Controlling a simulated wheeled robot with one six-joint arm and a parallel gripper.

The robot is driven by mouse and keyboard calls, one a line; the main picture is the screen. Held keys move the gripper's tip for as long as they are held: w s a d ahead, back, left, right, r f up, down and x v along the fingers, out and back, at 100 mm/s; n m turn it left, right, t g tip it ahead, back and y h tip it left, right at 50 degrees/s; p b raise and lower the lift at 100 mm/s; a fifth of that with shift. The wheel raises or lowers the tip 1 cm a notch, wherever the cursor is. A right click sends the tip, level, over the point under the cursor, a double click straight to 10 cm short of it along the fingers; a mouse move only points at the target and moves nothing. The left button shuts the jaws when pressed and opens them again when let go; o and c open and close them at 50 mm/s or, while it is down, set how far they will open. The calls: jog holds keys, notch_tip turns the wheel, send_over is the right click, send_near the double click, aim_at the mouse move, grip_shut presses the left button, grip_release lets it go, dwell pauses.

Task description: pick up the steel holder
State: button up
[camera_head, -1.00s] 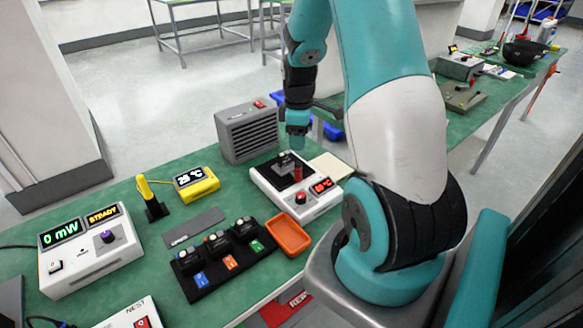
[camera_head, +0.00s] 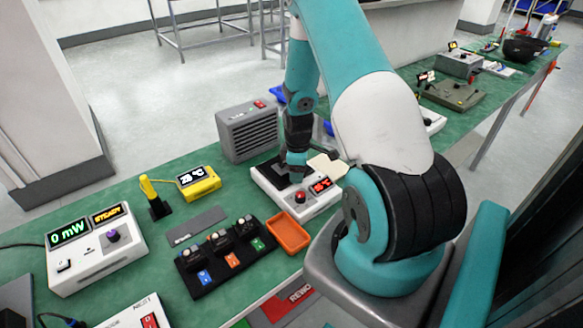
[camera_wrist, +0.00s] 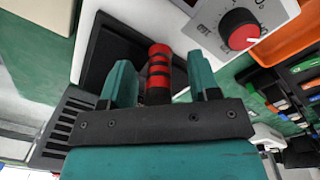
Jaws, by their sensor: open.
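My gripper (camera_wrist: 160,78) is open, with a teal finger on each side of a red grip with black bands (camera_wrist: 158,66) in the wrist view. I take this grip to be the steel holder's, but no bare steel shows. The grip stands over a black plate (camera_wrist: 108,52) on the white heater unit (camera_head: 318,204). In the head view my gripper (camera_head: 297,172) is down over that plate and hides the grip. I cannot tell whether the fingers touch it.
A red knob (camera_wrist: 238,29) sits on the heater unit close to my gripper. A grey fan box (camera_head: 249,133) stands behind to the left. An orange tray (camera_head: 289,232) and a black rack (camera_head: 222,257) are in front. A yellow meter (camera_head: 199,183) is to the left.

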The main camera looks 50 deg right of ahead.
jog(key=shift+c, duration=0.5)
grip_shut()
